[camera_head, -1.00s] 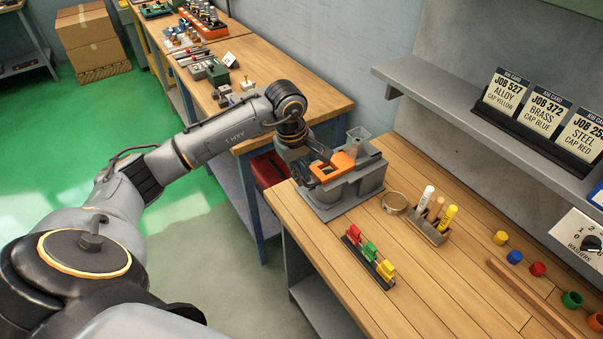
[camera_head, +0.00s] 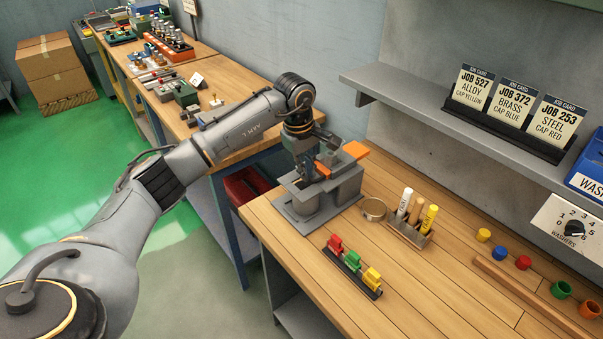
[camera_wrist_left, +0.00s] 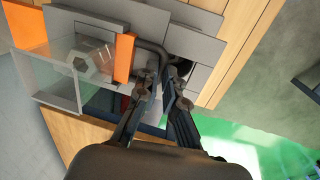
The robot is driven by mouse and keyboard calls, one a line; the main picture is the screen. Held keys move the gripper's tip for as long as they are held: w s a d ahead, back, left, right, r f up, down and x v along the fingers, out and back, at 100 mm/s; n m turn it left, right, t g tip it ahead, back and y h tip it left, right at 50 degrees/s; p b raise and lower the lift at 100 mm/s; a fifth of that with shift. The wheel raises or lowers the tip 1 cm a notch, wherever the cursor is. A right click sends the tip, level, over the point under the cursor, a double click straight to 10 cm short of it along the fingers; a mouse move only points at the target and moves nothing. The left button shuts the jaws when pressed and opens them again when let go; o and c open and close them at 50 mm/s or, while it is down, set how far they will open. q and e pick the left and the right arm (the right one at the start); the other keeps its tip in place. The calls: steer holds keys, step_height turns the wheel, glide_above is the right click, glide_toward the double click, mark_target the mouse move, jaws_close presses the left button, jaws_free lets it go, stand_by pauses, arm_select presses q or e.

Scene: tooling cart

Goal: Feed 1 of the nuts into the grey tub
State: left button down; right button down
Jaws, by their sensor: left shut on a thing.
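A grey nut feeder (camera_head: 348,187) stands at the bench's far left corner. Its orange slide (camera_head: 355,149) sticks out at the back right, with another orange part near my gripper. In the left wrist view a clear hopper (camera_wrist_left: 52,82) with a hexagonal nut shape (camera_wrist_left: 95,60) in it sits between two orange ends (camera_wrist_left: 124,57). My left gripper (camera_head: 309,172) is at the feeder's left side, pointing down. In the wrist view its fingers (camera_wrist_left: 163,90) are shut at a dark handle, mostly hidden between them. My right gripper is out of view.
Coloured caps (camera_head: 523,262) lie farther right. A shelf (camera_head: 400,85) with job cards overhangs the back.

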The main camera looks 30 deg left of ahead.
arm_select(q)
steer(key=shift+w, duration=0.1)
steer(key=c, duration=1.7)
jaws_free()
steer(key=shift+o, duration=1.3)
steer(key=shift+w+d, duration=0.1)
steer(key=shift+w, duration=0.1)
step_height(320, 180, up, 12)
steer(key=s, duration=0.1)
steer(key=shift+s+a, duration=0.4)
steer(key=shift+f, duration=0.2)
